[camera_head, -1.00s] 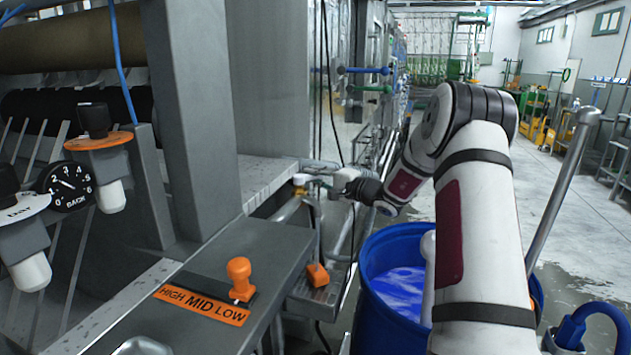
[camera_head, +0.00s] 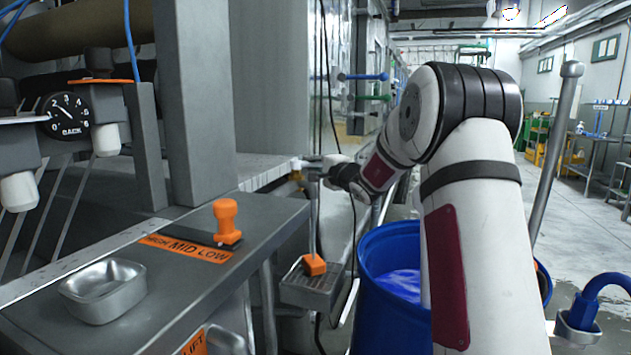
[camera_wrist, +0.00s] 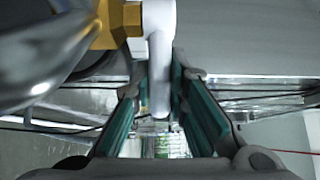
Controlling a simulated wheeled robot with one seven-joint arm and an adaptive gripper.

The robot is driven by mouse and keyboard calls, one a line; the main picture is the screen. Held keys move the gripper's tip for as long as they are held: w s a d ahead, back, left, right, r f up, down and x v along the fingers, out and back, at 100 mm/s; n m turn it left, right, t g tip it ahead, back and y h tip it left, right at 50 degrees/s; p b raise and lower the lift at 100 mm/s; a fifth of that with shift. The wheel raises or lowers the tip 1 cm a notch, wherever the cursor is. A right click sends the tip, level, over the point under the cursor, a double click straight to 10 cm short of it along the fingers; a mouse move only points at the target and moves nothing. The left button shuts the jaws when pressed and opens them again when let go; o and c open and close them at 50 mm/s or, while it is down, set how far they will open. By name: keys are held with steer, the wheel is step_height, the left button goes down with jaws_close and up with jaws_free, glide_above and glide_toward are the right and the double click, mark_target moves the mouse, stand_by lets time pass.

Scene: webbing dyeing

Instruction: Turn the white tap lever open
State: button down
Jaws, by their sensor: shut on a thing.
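The white tap lever (camera_wrist: 160,65) hangs down from a brass tap body (camera_wrist: 118,24) in the wrist view. My gripper (camera_wrist: 161,88) has its two green-lined fingers on either side of the lever, shut on it. In the head view my gripper (camera_head: 322,168) is at the tap, at the end of the steel ledge. A bit of brass tap (camera_head: 297,176) shows there, but the lever cannot be told apart from my gripper. A grey metal pipe or spout fills the upper left of the wrist view, close to the fingers.
A blue barrel (camera_head: 375,310) with blue liquid stands below and right of the tap. An orange block (camera_head: 314,264) sits on a small tray under it. An orange knob (camera_head: 227,222) and a steel dish (camera_head: 103,291) are on the grey counter at left.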

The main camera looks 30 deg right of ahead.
steer(key=shift+s+f+m+h+b, duration=0.2)
steer(key=shift+m+h+b, duration=0.55)
steer(key=shift+b, duration=1.45)
steer(key=shift+r, duration=0.1)
steer(key=c, duration=1.6)
jaws_free()
steer(key=shift+o, duration=0.2)
steer(key=shift+n, duration=0.25)
steer(key=shift+a, duration=0.1)
